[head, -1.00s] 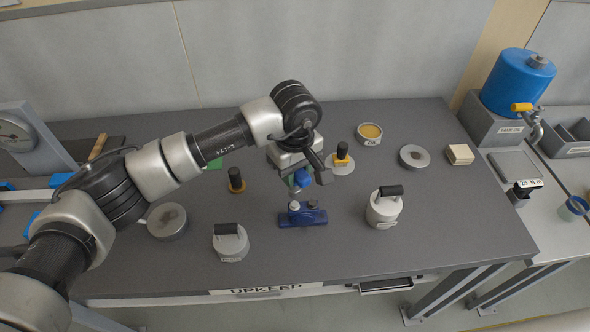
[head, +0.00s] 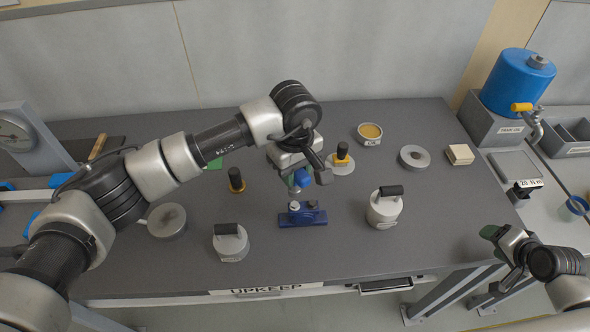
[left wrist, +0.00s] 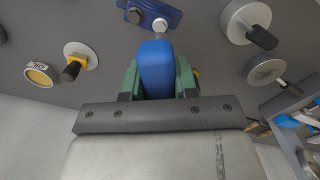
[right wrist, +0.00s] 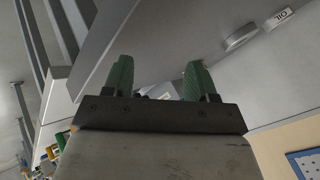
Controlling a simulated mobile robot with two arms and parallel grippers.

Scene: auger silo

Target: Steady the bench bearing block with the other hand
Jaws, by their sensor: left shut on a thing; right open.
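The blue bearing block (head: 308,216) sits on the bench, with bolt heads on its top. It also shows at the top of the left wrist view (left wrist: 155,8). My left gripper (head: 299,180) is shut on a blue-handled tool (left wrist: 156,68), above the block. The tool's silver tip is at or just over one bolt; contact is hard to tell. My right gripper (right wrist: 158,68) is open and empty. In the head view it is off the bench's front right corner, well apart from the block.
Handled grey weights (head: 231,243) and (head: 384,211) stand either side of the block. A black-and-orange peg (head: 236,181), a yellow-topped tin (head: 369,133), a grey ring (head: 415,157) and a pale block (head: 460,154) stand around. A blue tank (head: 517,84) is at right. The front right bench top is clear.

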